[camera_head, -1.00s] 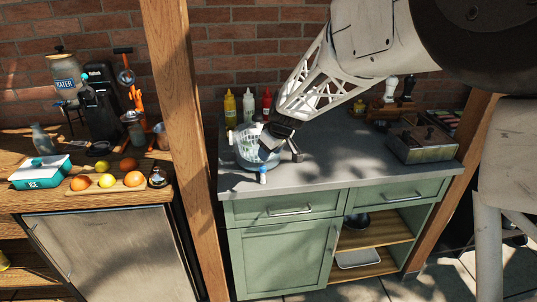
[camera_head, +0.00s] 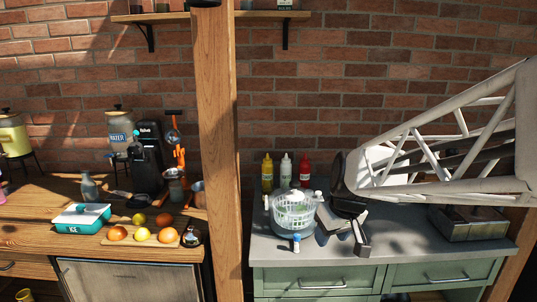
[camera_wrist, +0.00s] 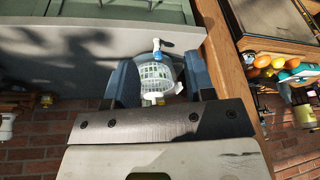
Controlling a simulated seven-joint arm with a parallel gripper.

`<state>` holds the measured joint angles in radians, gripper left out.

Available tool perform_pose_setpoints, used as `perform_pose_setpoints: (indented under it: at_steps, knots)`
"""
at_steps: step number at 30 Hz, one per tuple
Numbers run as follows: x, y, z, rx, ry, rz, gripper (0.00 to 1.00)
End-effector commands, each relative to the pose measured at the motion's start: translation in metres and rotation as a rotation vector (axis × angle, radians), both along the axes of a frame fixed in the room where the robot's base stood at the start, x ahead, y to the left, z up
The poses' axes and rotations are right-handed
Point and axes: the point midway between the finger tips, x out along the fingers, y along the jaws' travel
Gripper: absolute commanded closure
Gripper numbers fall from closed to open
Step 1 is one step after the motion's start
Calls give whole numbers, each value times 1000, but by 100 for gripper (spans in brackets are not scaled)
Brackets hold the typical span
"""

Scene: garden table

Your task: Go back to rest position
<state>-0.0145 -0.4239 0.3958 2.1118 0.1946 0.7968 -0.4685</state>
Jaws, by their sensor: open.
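My gripper (camera_head: 345,230) is open and hangs over the grey counter (camera_head: 400,250), just right of a clear salad spinner bowl. In the wrist view its two fingers (camera_wrist: 160,82) stand apart, with the bowl showing between them farther off. I see nothing held. The salad spinner bowl (camera_head: 293,213) stands upright on the counter, with a white basket and some green inside. A small white and blue shaker (camera_head: 296,243) stands in front of the bowl.
Yellow (camera_head: 267,174), white (camera_head: 286,171) and red (camera_head: 305,171) bottles stand behind the bowl. A metal box (camera_head: 468,223) sits at the right. A wooden post (camera_head: 218,130) separates the counters. Fruit (camera_head: 143,234) and an ice box (camera_head: 82,218) are on the left counter.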

Motion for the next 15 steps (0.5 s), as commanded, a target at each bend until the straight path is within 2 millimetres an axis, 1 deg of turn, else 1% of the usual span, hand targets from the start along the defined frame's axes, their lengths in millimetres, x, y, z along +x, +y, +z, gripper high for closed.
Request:
perform_pose_setpoints:
  at_steps: [1, 2, 3, 5, 6, 8, 9, 12, 15]
  knots:
    - [-22, -4, 6, -5, 4, -30, 51]
    - [-35, -6, 8, -6, 8, -51, 51]
    - [-52, -8, 10, -10, 16, -79, 51]
    - [-77, -12, 14, -15, 23, -121, 51]
    - [-94, -15, 14, -19, 29, -151, 51]
    - [-119, -19, 14, -26, 36, -195, 51]
    - [-135, -22, 13, -30, 41, -223, 51]
    - [-169, -27, 11, -39, 48, -288, 51]
    - [-194, -32, 6, -48, 56, -338, 51]
